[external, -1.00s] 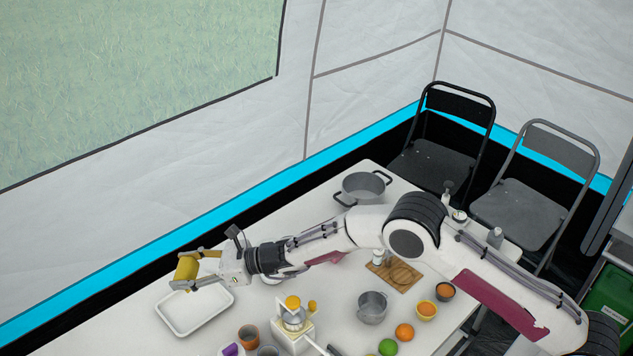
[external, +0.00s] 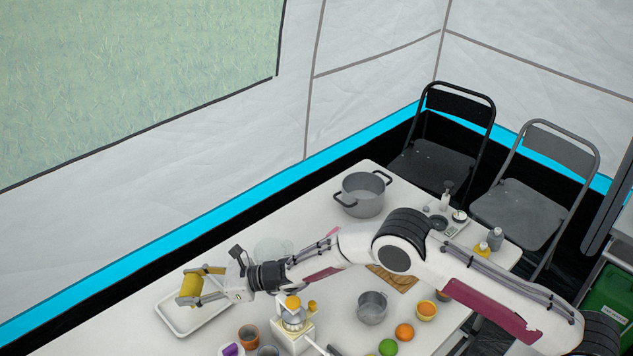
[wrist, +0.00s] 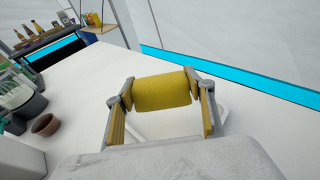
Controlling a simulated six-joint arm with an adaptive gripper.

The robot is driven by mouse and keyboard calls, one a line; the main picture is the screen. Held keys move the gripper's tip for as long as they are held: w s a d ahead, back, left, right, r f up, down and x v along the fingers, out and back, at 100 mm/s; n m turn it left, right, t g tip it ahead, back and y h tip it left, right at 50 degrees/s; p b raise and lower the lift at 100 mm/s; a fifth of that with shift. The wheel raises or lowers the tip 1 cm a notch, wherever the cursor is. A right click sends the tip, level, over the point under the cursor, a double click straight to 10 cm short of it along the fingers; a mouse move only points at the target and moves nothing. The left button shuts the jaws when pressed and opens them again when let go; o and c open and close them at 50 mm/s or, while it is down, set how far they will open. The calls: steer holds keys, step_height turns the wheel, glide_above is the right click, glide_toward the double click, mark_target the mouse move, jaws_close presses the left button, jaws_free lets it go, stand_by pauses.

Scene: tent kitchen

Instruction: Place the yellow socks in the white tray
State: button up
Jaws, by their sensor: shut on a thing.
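The yellow socks (external: 190,287) form a rolled yellow bundle held between the fingers of my gripper (external: 202,285). In the wrist view my gripper (wrist: 162,92) is shut on the socks (wrist: 161,91), with one finger at each end of the roll. The white tray (external: 196,326) lies on the table at the left, below the socks in the external view. The socks and fingers cover its upper part there. In the wrist view only part of the tray (wrist: 222,112) shows behind the socks. The gap between socks and tray is hard to judge.
A cream juicer (external: 294,335), an orange-brown cup (external: 248,336) and a purple item (external: 231,349) stand right of the tray. A clear round dish (external: 273,250) lies behind my wrist. Pots, oranges and a green fruit are farther right. The table behind the tray is bare.

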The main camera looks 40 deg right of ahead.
steer(key=shift+f, duration=1.85)
steer(key=shift+f, duration=0.1)
steer(key=o, duration=1)
steer(key=shift+o, duration=0.2)
steer(key=shift+v, duration=2.6)
step_height(320, 180, up, 7)
steer(key=shift+w, duration=0.1)
